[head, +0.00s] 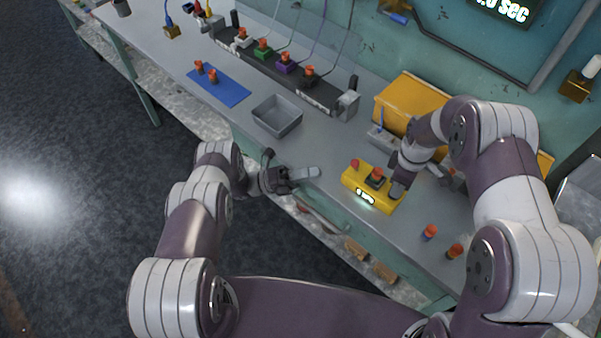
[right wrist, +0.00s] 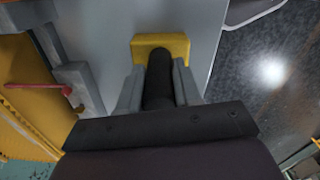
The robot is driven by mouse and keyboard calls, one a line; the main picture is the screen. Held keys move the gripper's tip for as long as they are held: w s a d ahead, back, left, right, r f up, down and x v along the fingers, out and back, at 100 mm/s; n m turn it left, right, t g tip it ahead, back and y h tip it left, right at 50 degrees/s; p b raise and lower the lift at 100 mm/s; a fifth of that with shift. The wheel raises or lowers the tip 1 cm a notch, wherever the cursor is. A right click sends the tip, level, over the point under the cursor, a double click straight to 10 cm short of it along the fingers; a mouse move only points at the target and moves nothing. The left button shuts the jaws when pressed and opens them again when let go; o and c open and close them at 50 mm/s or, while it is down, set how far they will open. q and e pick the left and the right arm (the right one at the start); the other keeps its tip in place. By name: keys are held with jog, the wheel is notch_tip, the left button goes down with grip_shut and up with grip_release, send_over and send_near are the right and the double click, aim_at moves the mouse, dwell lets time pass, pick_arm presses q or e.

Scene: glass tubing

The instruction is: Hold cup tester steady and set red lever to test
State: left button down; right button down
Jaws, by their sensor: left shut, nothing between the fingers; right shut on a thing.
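The yellow cup tester (head: 366,198) stands on the grey bench near its front edge, with a lit display on its front. A red knob (head: 355,163), seemingly the red lever, shows at its left end. A dark holder with an orange-topped piece (head: 376,175) sits on top. My right gripper (head: 398,186) is at the tester's right end. In the right wrist view its fingers close on a black handle (right wrist: 158,80) that meets a yellow block (right wrist: 143,50), seemingly the tester. My left gripper (head: 308,173) is shut and empty, left of the tester and apart from it.
A grey tray (head: 268,127) and a blue mat (head: 232,93) with orange-topped pieces lie to the left. A yellow bin (head: 398,93) stands behind the tester. Two small orange-topped pieces (head: 429,233) (head: 455,251) stand at the right. Bench between tray and tester is clear.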

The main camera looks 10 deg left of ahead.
pick_arm(q)
jog(key=x, duration=0.8)
jog(key=shift+d+r, duration=0.1)
jog(key=shift+w+r+n+y, duration=0.2)
jog(key=shift+w+n+y, duration=0.1)
jog(key=shift+n, duration=0.2)
jog(key=shift+w+d+r+n+y, duration=0.25)
jog(key=shift+w+r+n+y, duration=0.15)
jog(key=shift+n+y, duration=0.45)
jog(key=shift+w+d+r+n+y, duration=0.15)
jog(key=shift+w+n+y, duration=0.05)
jog(key=shift+n+y, duration=0.3)
jog(key=shift+w+d+r+n+y, duration=0.2)
jog(key=shift+n+y, duration=0.15)
jog(key=shift+n, duration=0.2)
jog(key=r+v, duration=0.2)
jog(key=v, duration=1.1)
jog(key=shift+a+r, duration=0.25)
jog(key=shift+a, duration=0.15)
pick_arm(e)
jog(key=c, duration=0.7)
grip_release()
